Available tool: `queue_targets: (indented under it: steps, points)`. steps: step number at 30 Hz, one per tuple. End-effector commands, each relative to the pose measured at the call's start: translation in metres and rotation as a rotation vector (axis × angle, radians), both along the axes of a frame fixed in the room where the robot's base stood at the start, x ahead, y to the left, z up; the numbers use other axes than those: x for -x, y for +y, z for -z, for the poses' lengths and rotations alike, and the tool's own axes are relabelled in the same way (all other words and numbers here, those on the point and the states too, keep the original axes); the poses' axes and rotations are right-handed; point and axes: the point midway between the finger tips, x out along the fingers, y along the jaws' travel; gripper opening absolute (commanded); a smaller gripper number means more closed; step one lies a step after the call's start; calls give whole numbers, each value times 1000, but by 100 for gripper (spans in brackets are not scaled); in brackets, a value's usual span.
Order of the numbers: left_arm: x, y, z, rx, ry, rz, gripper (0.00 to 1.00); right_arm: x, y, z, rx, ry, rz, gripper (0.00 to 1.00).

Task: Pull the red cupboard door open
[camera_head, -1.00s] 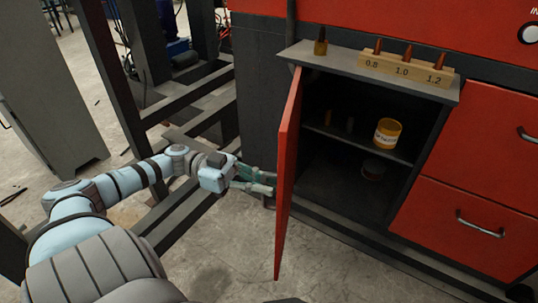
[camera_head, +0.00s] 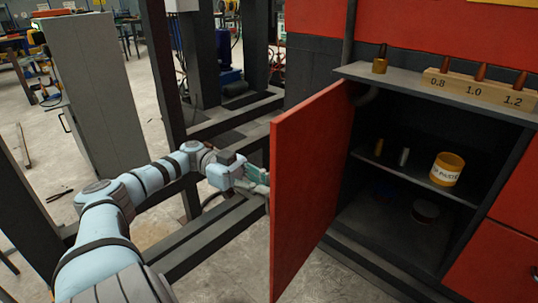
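The red cupboard door (camera_head: 308,183) stands swung well out from the cupboard (camera_head: 405,190), hinged at the cupboard's left side, and the inside is in plain sight. My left gripper (camera_head: 262,186) is on the outer side of the door, at its left edge. Its fingertips are partly hidden behind the door, so I cannot tell whether they hold a handle or are open or shut. The door's handle is hidden. My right gripper is not in view.
Inside, a yellow tin (camera_head: 446,170) stands on the shelf with small items. A round tin (camera_head: 425,211) sits below. A wooden block (camera_head: 477,90) with nozzles lies on the counter. Dark steel beams (camera_head: 215,231) run behind my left arm. A grey cabinet (camera_head: 95,90) stands at the left.

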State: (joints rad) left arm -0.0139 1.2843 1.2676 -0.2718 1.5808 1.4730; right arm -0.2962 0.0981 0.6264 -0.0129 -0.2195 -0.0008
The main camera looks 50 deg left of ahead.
Motion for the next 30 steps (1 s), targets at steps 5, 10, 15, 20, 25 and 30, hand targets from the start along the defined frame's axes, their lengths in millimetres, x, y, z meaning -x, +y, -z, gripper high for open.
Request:
queue_targets:
  steps: [5,10,15,20,25,30]
  points:
    - [0,0,1,-1,1,0,30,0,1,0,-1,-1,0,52]
    - [0,0,1,0,1,1,30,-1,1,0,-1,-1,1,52]
    - [1,6,0,0,-1,-2,30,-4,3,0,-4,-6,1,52]
    - [8,37,-1,1,-7,-6,30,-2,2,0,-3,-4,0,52]
    - [17,65,-1,0,-7,-5,30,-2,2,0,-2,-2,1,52]
    - [21,72,0,2,0,0,30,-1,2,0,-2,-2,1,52]
